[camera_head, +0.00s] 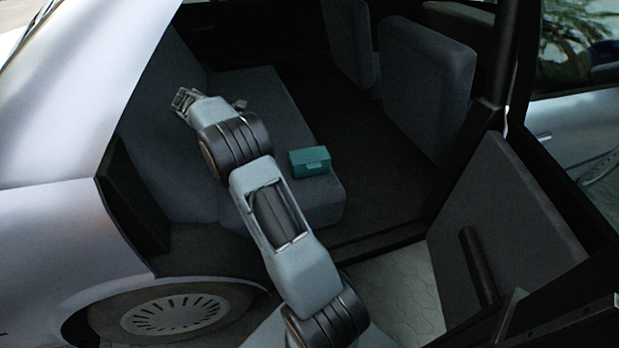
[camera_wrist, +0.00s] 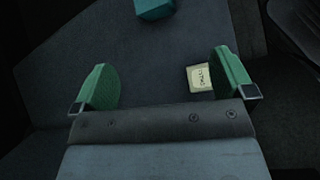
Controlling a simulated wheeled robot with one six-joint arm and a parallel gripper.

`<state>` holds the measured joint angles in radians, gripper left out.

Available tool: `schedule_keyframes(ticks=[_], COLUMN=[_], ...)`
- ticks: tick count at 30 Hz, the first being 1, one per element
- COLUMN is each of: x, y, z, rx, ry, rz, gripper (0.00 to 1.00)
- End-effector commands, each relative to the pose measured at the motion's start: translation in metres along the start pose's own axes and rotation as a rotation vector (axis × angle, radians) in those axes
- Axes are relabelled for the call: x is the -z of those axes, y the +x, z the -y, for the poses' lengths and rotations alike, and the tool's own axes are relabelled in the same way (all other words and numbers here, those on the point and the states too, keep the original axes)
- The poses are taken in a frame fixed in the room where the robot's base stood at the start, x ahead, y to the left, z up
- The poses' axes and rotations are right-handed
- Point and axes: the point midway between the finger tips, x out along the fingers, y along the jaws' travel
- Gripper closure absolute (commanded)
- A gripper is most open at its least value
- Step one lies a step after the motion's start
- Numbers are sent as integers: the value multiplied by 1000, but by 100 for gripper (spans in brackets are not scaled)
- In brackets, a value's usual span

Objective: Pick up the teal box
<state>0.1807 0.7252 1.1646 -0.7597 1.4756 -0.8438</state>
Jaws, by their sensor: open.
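The teal box (camera_head: 310,162) is a small closed box with a lid and a front clasp. It sits on the grey rear seat cushion, near its front right end, to the right of my arm in the head view. In the wrist view the teal box (camera_wrist: 154,9) shows at the top edge, partly cut off. My gripper (camera_wrist: 166,80) is open, with its two green fingers wide apart and nothing held between them. It is over the seat, farther in than the box and apart from it.
A small cream piece with dark lettering (camera_wrist: 200,78) lies beside the right finger in the wrist view. The seat backrest (camera_head: 165,130) is at left, front seats (camera_head: 425,85) at right. The open door (camera_head: 500,235) and dark door frame bound the opening.

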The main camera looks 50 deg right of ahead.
Motion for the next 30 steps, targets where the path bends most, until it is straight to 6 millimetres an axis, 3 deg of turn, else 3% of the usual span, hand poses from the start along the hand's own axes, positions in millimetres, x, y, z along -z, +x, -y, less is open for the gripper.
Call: schedule_keyframes(ticks=[1,6,9,18,30], x=[22,50,61,73,47], y=[33,94,121,164,226], z=[-5,-22,-26,-26,-24], rx=[5,26,43,81,86], ry=[-36,-144,-187,-248,-252], rz=[57,227,303,418,428], gripper=[0,0,0,0,0])
